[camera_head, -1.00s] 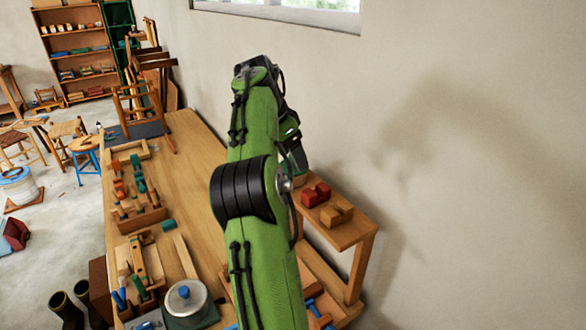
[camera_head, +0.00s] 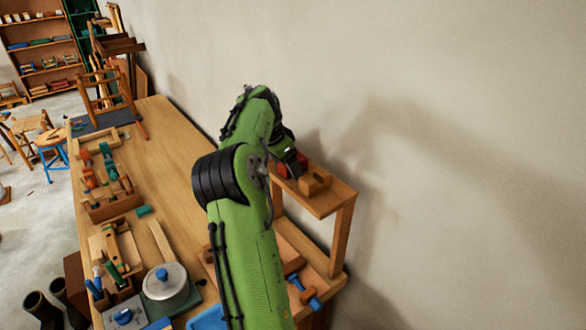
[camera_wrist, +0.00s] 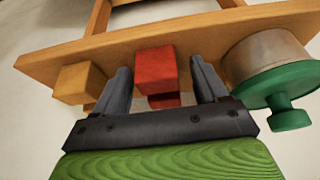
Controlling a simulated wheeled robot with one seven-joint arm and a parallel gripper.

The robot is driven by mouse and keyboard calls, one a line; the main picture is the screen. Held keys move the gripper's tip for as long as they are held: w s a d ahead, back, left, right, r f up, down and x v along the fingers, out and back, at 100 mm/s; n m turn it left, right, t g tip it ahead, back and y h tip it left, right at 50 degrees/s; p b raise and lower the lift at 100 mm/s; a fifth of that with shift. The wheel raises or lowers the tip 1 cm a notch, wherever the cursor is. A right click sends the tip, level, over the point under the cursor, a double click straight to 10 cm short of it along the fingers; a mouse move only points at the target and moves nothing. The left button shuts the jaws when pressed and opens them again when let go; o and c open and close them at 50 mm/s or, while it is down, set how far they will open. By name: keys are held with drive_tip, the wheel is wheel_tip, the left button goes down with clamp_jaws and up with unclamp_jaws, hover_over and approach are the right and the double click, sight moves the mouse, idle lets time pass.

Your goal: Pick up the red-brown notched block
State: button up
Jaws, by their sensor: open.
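The red-brown notched block (camera_wrist: 156,68) sits on a raised wooden shelf (camera_wrist: 210,33). In the wrist view it lies between the two fingers of my gripper (camera_wrist: 162,85), which is open, with a gap on each side of the block. The block's lower part is partly hidden behind the gripper body. In the head view a bit of the red block (camera_head: 283,170) shows beside my arm, and my gripper's fingertips are mostly hidden there.
A tan wooden block (camera_wrist: 78,82) stands left of the red one in the wrist view. A round tin with a green knobbed part (camera_wrist: 275,80) stands close on the right. The long workbench (camera_head: 165,150) carries tools and a lidded pot (camera_head: 166,281). A wall rises behind.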

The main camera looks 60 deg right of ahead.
drive_tip(key=shift+a+r, duration=0.15)
drive_tip(key=c, duration=1.1)
